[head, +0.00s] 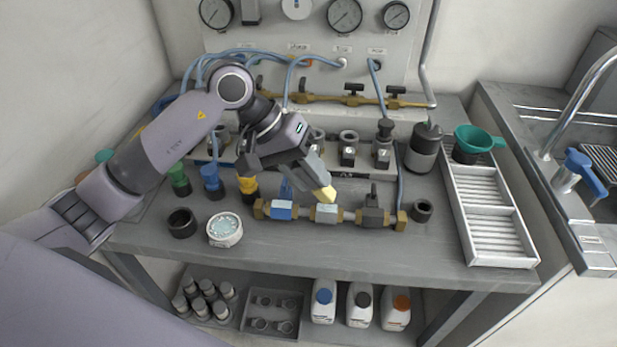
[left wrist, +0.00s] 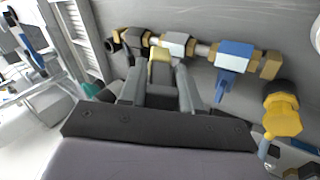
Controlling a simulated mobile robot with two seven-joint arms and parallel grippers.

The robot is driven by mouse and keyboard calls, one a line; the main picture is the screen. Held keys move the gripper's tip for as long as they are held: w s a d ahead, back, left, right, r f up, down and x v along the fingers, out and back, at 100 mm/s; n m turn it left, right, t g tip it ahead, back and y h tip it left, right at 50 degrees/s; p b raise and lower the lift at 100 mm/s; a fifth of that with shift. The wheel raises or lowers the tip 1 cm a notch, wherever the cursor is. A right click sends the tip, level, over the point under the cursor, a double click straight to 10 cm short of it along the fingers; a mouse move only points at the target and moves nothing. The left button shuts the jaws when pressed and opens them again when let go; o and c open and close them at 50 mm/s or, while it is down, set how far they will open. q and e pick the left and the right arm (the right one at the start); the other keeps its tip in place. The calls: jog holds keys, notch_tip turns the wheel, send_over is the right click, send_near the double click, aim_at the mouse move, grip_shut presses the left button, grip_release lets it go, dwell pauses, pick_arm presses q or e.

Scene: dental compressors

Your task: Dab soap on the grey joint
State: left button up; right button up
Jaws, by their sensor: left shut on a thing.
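A brass pipe assembly (head: 304,213) lies along the front of the bench, with a blue joint (head: 284,210) at left, the light grey joint (head: 327,214) in the middle and a dark valve (head: 373,215) at right. My left gripper (head: 317,180) is shut on a yellow sponge (head: 325,193), just above and behind the grey joint. In the left wrist view the sponge (left wrist: 160,67) sits close beside the grey joint (left wrist: 176,42); I cannot tell whether they touch. A round white tub of pale teal soap (head: 224,230) stands at the front left. My right gripper is not in view.
Blue, green and yellow-topped fittings (head: 211,181) stand behind the tub, and a dark ring (head: 182,222) sits left of it. A dark cup (head: 422,210) is right of the pipe. Bottles stand on the lower shelf.

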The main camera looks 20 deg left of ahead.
pick_arm(q)
jog(key=shift+r+p, duration=0.65)
jog(key=shift+r, duration=1.7)
